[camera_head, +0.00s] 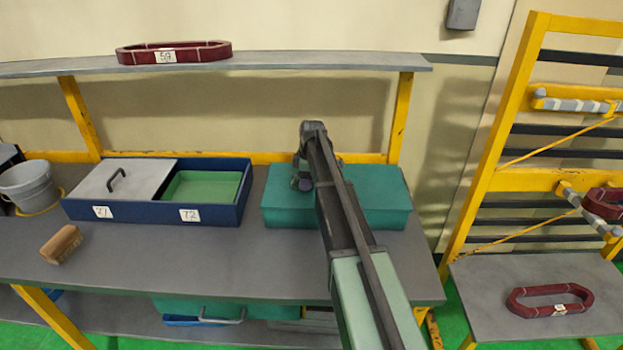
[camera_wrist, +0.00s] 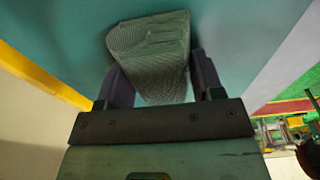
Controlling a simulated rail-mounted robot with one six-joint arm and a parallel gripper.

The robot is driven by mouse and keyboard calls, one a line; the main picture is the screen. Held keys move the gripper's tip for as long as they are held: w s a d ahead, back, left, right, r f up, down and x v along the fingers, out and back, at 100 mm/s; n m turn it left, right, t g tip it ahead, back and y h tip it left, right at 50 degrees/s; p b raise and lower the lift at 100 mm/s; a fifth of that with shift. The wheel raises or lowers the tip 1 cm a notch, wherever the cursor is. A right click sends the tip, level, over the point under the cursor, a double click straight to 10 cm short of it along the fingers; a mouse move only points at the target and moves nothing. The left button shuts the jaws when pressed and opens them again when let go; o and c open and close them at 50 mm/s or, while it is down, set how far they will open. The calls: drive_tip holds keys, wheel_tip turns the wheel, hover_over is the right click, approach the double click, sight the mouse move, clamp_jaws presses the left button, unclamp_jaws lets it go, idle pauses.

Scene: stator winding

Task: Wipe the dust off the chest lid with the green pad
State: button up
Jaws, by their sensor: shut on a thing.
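The teal chest (camera_head: 385,203) stands on the workbench, with my arm crossing in front of its middle. My gripper (camera_head: 302,181) is at the left part of the lid, mostly hidden in the head view by my arm. In the wrist view, my gripper (camera_wrist: 155,72) is shut on the pad (camera_wrist: 150,38), a grey-green ribbed block between the two fingers. The pad is over the teal lid (camera_wrist: 65,35) and at or very near its surface; contact cannot be told. No dust can be made out on the visible part of the lid.
A blue tray (camera_head: 145,212) with a grey lid and a green compartment is left of the chest. A wooden brush (camera_head: 61,245) and a grey bucket (camera_head: 31,186) are farther left. A shelf (camera_head: 300,63) with a dark red coil (camera_head: 174,53) runs above the bench.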

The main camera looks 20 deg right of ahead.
sight(274, 184)
drive_tip(key=shift+w+a, duration=0.8)
drive_tip(key=shift+a, duration=0.75)
drive_tip(key=shift+w+a, duration=0.8)
drive_tip(key=shift+a, duration=0.7)
drive_tip(key=shift+w+a, duration=0.8)
drive_tip(key=shift+a, duration=0.75)
wheel_tip(274, 184, up, 6)
drive_tip(key=p, duration=0.6)
drive_tip(key=shift+d, duration=0.1)
wheel_tip(274, 184, up, 3)
drive_tip(key=p, duration=0.3)
